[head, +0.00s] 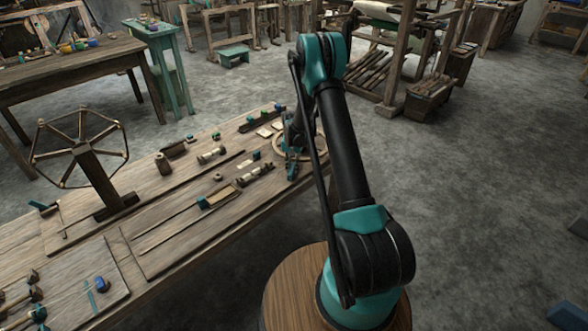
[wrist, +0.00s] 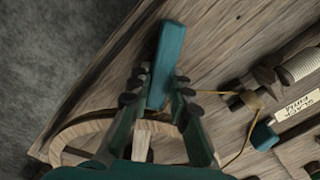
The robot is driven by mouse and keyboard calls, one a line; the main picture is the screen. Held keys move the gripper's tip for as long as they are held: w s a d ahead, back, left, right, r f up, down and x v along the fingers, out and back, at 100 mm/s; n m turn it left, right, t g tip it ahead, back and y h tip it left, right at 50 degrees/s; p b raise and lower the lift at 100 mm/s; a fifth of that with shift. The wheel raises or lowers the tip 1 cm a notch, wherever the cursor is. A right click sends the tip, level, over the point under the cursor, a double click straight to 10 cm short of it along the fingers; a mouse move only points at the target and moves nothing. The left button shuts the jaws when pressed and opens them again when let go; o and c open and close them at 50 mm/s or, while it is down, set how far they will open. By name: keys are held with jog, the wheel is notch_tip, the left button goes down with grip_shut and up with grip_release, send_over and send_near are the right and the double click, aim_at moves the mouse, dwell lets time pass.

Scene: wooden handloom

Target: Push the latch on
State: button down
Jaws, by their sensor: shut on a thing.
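In the wrist view my gripper (wrist: 158,88) has its two dark fingers on either side of a long teal bar (wrist: 168,50) and is shut on it. The bar points away over the corner of the wooden table; I cannot tell for sure that it is the latch. A pale wooden ring (wrist: 75,130) curves beneath the gripper, partly hidden by it. In the head view my gripper (head: 291,168) is low at the table's right end, over the ring, and the arm hides part of the ring.
A wooden table (head: 195,236) carries a spoked wheel (head: 80,150), spools and small blocks. In the wrist view a pale label (wrist: 295,108), a wound spool (wrist: 298,66), a yellow cord (wrist: 243,140) and a teal-ended piece (wrist: 264,137) lie right of the gripper.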

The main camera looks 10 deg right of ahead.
aim_at(292, 167)
jog(key=shift+a+n, duration=0.15)
jog(key=shift+n, duration=0.15)
jog(key=c, duration=1.4)
grip_release()
notch_tip(292, 167, up, 12)
jog(key=shift+r, duration=0.1)
